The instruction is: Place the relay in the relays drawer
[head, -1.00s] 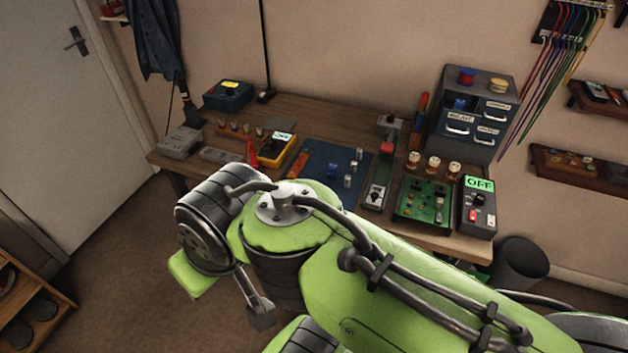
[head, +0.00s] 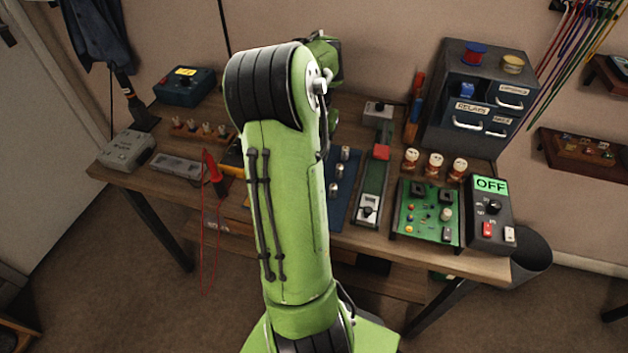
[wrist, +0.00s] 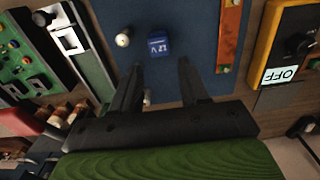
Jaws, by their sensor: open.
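The relay (wrist: 158,45), a small blue block marked 12 V, lies on the blue mat (wrist: 190,20) in the wrist view. My gripper (wrist: 160,67) is open and empty. The relay is just beyond its fingertips, roughly in line with the gap between them. In the head view my arm hides the relay and the gripper. The relays drawer (head: 473,107), with its label and a pale handle, is at the lower left of the grey cabinet (head: 440,75).
Small metal cylinders (head: 345,153) stand on the mat; one (wrist: 122,38) is left of the relay. A slide rail (head: 372,185), green circuit board (head: 428,212) and OFF box (head: 490,212) lie to the right. A yellow meter (wrist: 285,45) and an orange strip (wrist: 230,30) are right in the wrist view.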

